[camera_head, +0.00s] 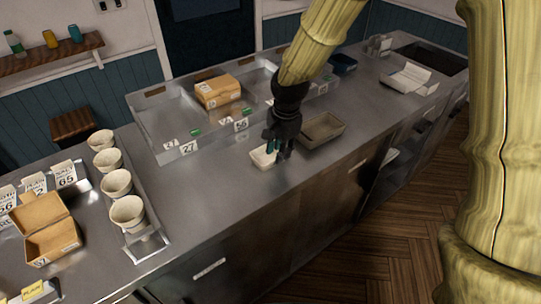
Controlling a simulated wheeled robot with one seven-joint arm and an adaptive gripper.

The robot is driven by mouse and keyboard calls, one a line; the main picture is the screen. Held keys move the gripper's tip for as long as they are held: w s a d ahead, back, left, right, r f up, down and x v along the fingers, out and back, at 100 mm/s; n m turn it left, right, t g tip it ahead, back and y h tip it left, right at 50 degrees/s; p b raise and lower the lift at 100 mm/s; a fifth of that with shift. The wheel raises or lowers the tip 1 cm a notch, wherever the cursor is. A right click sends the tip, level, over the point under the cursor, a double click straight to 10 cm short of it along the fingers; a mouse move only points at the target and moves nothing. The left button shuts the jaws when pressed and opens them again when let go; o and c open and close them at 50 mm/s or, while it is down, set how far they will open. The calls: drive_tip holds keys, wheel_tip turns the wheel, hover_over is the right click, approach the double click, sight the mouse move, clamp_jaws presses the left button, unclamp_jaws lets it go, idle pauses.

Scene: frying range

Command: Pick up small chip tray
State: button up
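A small white tray (261,158) sits on the steel counter near its front edge, in the middle of the view. My gripper (272,146), dark with teal finger parts, is at the end of my yellow arm and points down over the tray's right side. It hides part of the tray. I cannot tell whether the fingers touch the tray or how far apart they are. A larger grey-brown tray (323,130) lies just to the right of my gripper.
Behind is a low clear-walled unit (160,112) with price tags and a cardboard box (218,91). At left, several paper cups (127,212) stand in a metal rack beside an open brown box (48,228). The counter (215,185) left of the small tray is clear.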

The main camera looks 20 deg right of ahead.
sight(271, 156)
drive_tip(key=shift+w+a+f+p, duration=0.15)
drive_tip(key=shift+f+p, duration=0.3)
drive_tip(key=shift+f, duration=0.3)
drive_tip(key=shift+w+a+f+p, duration=0.1)
drive_tip(key=shift+f+p, duration=0.35)
drive_tip(key=shift+f, duration=0.25)
drive_tip(key=shift+w+f+p, duration=0.15)
drive_tip(key=shift+f+p, duration=0.15)
drive_tip(key=shift+f, duration=0.9)
clamp_jaws()
